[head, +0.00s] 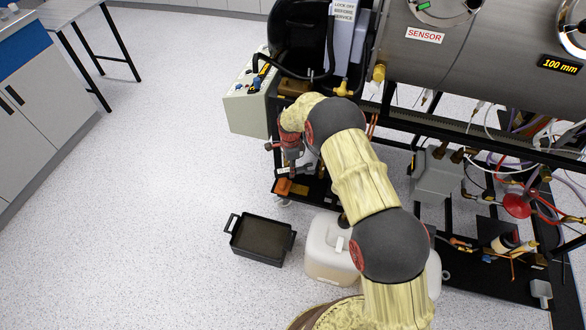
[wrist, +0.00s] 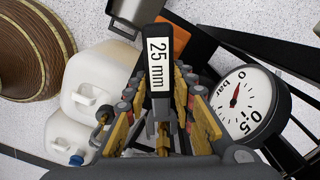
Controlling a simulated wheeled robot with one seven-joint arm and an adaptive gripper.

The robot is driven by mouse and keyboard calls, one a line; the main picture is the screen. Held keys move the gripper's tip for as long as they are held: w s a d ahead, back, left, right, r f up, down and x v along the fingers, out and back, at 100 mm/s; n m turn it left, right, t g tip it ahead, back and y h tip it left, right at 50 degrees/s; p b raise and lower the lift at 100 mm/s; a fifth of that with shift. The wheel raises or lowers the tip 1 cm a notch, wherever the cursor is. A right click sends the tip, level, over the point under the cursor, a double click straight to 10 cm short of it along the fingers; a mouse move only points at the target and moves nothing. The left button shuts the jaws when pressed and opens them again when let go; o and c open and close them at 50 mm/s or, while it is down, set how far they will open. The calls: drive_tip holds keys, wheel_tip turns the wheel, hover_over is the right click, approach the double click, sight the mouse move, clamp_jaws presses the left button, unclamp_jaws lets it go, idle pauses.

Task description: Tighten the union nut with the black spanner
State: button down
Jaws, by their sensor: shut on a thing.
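My gripper (wrist: 160,98) is shut on the black spanner (wrist: 159,31), which carries a white "25 mm" label, in the wrist view. The spanner lies between the two yellow-and-grey fingers, with its labelled end pointing up the picture. A small brass part (wrist: 163,143) shows low between the fingers; I cannot tell if it is the union nut or whether the spanner touches it. In the head view my gripper (head: 293,165) is at the lower left of the burner rig, partly hidden by my arm. The union nut cannot be made out there.
A pressure gauge (wrist: 238,100) sits close right of my gripper, its red needle near the dial's middle. White jugs (head: 326,250) and a black tray (head: 260,240) stand on the floor. The rig's frame (head: 400,119) and hoses crowd the right. Floor at left is clear.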

drive_tip(key=shift+r, duration=0.2)
drive_tip(key=shift+r+p, duration=1.45)
drive_tip(key=shift+r, duration=0.95)
drive_tip(key=s+d+n+p, duration=0.3)
drive_tip(key=s+n, duration=0.3)
drive_tip(key=shift+s+f, duration=0.1)
drive_tip(key=s+d+n, duration=0.1)
drive_tip(key=d+n, duration=0.1)
drive_tip(key=s+d+n+p, duration=0.1)
drive_tip(key=s+d+n, duration=0.1)
drive_tip(key=shift+s+d, duration=0.1)
drive_tip(key=shift+d, duration=0.05)
